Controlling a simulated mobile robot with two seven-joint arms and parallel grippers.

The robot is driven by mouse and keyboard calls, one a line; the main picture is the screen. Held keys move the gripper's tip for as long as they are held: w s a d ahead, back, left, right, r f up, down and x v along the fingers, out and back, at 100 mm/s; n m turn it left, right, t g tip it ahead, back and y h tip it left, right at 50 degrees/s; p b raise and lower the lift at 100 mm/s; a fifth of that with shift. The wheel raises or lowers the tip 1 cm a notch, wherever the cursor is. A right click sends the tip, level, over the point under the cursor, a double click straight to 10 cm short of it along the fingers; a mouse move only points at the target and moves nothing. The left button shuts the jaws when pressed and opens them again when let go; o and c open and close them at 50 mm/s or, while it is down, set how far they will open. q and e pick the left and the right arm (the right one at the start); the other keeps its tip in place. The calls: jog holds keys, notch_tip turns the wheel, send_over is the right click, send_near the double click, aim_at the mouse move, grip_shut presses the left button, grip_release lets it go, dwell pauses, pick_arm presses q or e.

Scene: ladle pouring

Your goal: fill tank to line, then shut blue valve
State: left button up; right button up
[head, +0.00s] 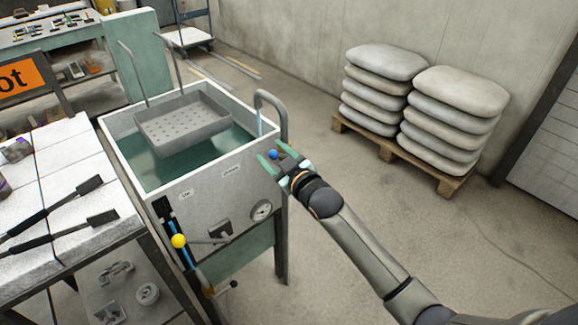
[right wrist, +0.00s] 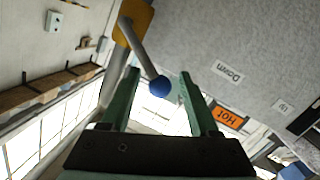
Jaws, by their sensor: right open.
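The tank (head: 200,205) is a pale box with green water (head: 165,165) in it. I cannot make out a fill line. A perforated grey basket (head: 185,122) sits over the water and hides part of the surface. A curved spout (head: 271,97) at the right rim has a thin pale-blue stream (head: 259,122) below it. The blue valve knob (head: 273,155) is a small ball at the tank's right side. In the right wrist view the knob (right wrist: 160,87) ends a grey lever (right wrist: 138,47). My right gripper (head: 273,154) is open, its fingers on either side of the knob. My left gripper is out of view.
A table (head: 75,145) with black-handled tools stands left. Stacked sacks (head: 455,110) on a pallet stand back right. The floor between is clear.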

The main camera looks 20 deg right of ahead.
jog(key=p+v, duration=0.1)
jog(key=v, duration=0.8)
jog(key=shift+s, duration=0.4)
jog(key=shift+d, duration=0.1)
dwell(0.5)
